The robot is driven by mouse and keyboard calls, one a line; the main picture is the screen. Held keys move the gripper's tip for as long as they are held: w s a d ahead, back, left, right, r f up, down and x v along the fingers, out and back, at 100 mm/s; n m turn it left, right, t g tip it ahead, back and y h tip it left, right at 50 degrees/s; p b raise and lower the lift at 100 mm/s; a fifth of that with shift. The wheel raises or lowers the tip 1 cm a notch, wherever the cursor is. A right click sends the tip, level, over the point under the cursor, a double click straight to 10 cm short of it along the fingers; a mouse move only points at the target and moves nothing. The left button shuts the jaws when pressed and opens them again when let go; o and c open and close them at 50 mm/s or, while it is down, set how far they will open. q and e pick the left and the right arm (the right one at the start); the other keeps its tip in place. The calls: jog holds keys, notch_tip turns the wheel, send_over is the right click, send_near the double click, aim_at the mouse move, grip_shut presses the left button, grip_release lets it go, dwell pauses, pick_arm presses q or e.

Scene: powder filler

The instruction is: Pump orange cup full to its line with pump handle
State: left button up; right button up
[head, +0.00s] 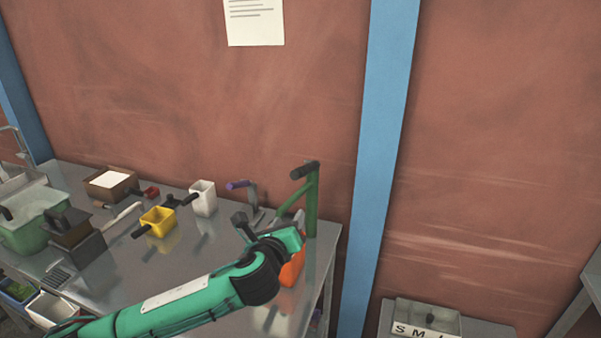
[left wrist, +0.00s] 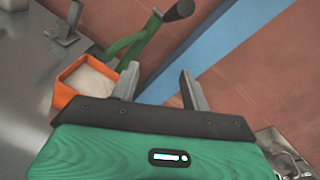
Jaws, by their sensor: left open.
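The orange cup (head: 292,272) stands at the right end of the metal table, partly hidden by my left arm. In the left wrist view the orange cup (left wrist: 66,98) shows pale contents inside; I cannot make out its line. The green pump (head: 312,202) stands behind the cup, with a dark handle (head: 305,170) at its top. The handle also shows at the top of the left wrist view (left wrist: 179,10). My left gripper (head: 298,222) is open and empty near the pump; its fingers (left wrist: 158,72) are beside the cup in the wrist view. My right gripper is not in view.
A yellow cup (head: 158,222), a white cup (head: 203,198) and a purple-handled fixture (head: 241,186) stand on the table to the left. A brown box (head: 110,183) and green bin (head: 33,230) are farther left. A blue post (head: 383,150) rises behind the table's right end.

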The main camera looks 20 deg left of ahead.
aim_at(300, 171)
pick_arm(q)
notch_tip(300, 171, up, 5)
jog(key=w+a+m+t, duration=0.1)
jog(key=w+m, duration=0.1)
jog(key=m, duration=0.2)
jog(key=w+p, duration=0.2)
jog(key=w, duration=0.4)
jog(key=w+p, duration=0.3)
jog(key=w, duration=0.3)
jog(key=shift+w+a, duration=0.2)
jog(key=shift+w, duration=0.5)
jog(key=shift+f, duration=0.1)
grip_shut()
